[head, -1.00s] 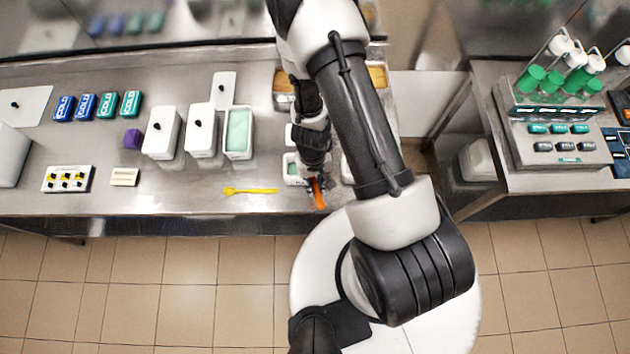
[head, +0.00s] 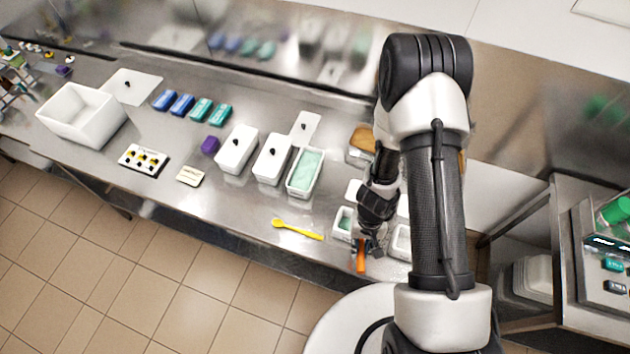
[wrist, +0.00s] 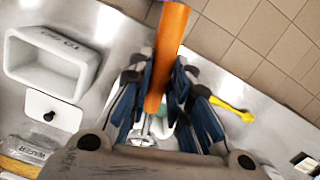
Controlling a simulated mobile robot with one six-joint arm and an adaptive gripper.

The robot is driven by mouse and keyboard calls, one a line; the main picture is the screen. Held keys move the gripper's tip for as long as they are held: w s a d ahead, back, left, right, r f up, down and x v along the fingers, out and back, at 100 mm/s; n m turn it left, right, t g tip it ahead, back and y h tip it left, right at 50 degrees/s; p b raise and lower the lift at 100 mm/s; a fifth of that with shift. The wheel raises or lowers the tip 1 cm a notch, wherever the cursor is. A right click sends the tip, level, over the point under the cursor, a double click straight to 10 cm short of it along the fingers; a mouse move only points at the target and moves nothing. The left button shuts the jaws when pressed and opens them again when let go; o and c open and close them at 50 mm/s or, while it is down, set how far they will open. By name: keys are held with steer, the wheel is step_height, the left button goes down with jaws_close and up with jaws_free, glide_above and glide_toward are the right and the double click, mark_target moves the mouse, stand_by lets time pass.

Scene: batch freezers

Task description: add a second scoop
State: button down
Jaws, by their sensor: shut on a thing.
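My gripper (head: 370,244) is shut on the orange handle of a scoop (head: 361,258), near the counter's front edge. In the wrist view the orange handle (wrist: 166,55) stands between the fingers of my gripper (wrist: 165,85), with a metal end below them. A small white tub with some green in it (head: 343,222) is just left of my gripper; whether the scoop's end is inside it is unclear. A larger open white tub (head: 305,172) holds pale mint ice cream. My arm hides part of the counter. I cannot see whether the scoop carries anything.
A yellow spatula (head: 298,230) lies left of the small tub. Two lidded white tubs (head: 237,150) (head: 271,160) stand beside the mint tub. An empty white tub (wrist: 52,62) and a knobbed lid (wrist: 52,110) show in the wrist view. The front-left counter has free room.

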steer(key=shift+f, duration=0.1)
step_height(320, 180, down, 3)
steer(key=b, duration=0.3)
steer(key=shift+b, duration=0.4)
steer(key=b, duration=0.3)
steer(key=shift+w+d+y, duration=0.1)
steer(key=shift+d+y, duration=0.05)
steer(key=shift+y, duration=0.25)
steer(key=b, duration=0.3)
steer(key=shift+d+y, duration=0.1)
steer(key=shift+y, duration=0.3)
steer(key=shift+d+y+b, duration=0.2)
steer(key=shift+y+b, duration=0.3)
steer(key=shift+b, duration=0.65)
